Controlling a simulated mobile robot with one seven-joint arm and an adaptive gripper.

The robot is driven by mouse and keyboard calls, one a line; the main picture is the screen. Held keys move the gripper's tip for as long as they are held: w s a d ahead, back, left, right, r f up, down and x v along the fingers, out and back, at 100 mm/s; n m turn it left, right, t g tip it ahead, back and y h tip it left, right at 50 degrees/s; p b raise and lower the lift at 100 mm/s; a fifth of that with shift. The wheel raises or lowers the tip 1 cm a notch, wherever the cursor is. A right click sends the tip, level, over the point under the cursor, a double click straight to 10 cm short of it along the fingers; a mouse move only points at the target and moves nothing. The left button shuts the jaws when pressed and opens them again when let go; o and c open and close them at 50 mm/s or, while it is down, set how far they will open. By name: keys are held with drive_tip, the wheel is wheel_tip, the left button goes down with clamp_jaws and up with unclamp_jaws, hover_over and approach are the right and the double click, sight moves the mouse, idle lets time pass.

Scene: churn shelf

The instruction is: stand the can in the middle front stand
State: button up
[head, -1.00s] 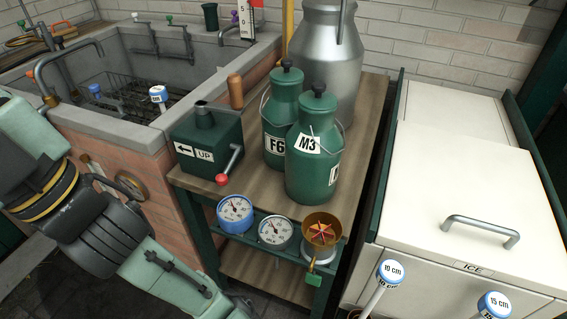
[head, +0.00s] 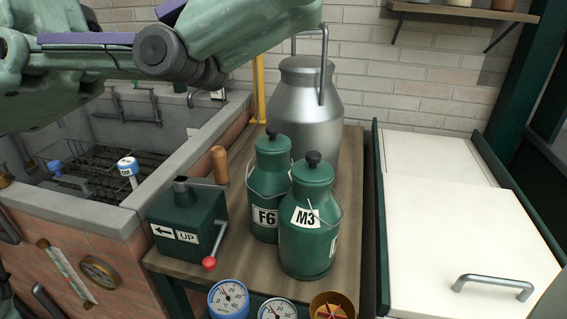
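Two green lidded cans stand upright on the wooden shelf top: the can labelled F6 (head: 268,190) and, in front and to its right, the can labelled M3 (head: 310,225). A big silver churn (head: 305,115) with a tall handle stands behind them. I cannot tell which can the task means. No stand is clearly recognisable; at the shelf's front edge are a blue-rimmed dial (head: 229,300), a grey dial (head: 277,310) in the middle and a brass cup (head: 332,306), all partly cut off by the frame's bottom. My arm crosses the top left; my gripper is out of view.
A green box marked UP (head: 187,222) with a red-knobbed crank stands left of the cans. The stone sink (head: 75,210) is at left, the white ice chest (head: 465,240) at right. Bare wood (head: 347,180) shows right of the cans.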

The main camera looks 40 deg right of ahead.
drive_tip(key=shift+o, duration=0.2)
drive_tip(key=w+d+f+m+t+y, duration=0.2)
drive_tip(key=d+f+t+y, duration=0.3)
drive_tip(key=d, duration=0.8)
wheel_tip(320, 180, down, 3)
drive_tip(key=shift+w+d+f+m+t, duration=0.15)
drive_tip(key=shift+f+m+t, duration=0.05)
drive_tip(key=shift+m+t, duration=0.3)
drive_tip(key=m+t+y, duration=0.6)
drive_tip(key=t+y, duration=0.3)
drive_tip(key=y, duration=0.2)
approach(313, 164)
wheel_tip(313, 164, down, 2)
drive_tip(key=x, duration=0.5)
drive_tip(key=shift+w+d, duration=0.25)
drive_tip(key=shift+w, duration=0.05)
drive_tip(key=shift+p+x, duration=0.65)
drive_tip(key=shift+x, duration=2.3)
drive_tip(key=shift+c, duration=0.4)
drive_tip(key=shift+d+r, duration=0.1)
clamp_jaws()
